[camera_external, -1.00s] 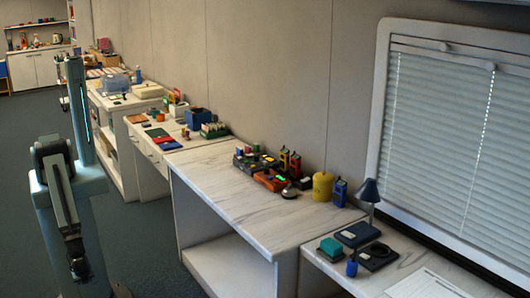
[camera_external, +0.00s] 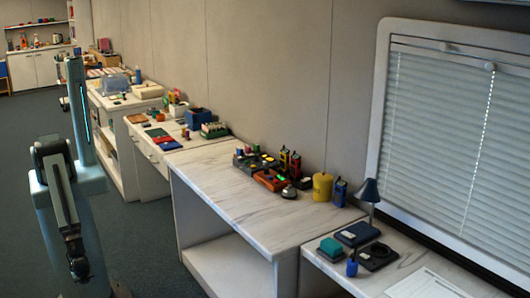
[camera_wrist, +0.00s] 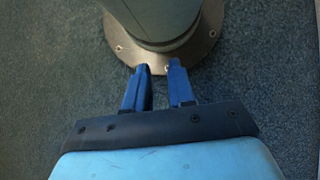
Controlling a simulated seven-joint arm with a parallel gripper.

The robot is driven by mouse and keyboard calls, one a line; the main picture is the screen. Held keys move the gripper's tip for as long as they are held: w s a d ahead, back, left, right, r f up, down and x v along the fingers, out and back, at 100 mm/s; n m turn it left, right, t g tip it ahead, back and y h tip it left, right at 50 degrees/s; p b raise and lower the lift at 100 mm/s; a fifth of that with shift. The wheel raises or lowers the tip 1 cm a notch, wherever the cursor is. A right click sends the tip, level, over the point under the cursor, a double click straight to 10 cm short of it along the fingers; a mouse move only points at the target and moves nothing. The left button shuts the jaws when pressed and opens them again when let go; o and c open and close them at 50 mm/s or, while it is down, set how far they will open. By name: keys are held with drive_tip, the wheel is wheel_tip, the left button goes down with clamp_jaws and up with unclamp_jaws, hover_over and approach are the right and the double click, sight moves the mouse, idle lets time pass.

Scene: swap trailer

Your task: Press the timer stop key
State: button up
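I cannot tell for sure which item is the timer, and no stop key can be made out at this size. An orange-brown device with a small green patch (camera_external: 270,180) lies on the marble-topped table in the external view and may be it. A dark device with yellow patches (camera_external: 255,160) lies just behind it. My gripper shows in the wrist view (camera_wrist: 160,68), its two blue fingers a little apart with nothing between them.
The marble table (camera_external: 240,210) also holds a silver dome (camera_external: 289,192), upright handheld devices (camera_external: 290,162) and a yellow cylinder (camera_external: 322,186); its front half is clear. A lower desk at the right carries a blue lamp (camera_external: 369,191) and papers. Open carpet (camera_external: 150,240) lies between my arm and the tables.

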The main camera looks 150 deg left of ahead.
clamp_jaws()
idle(1.4)
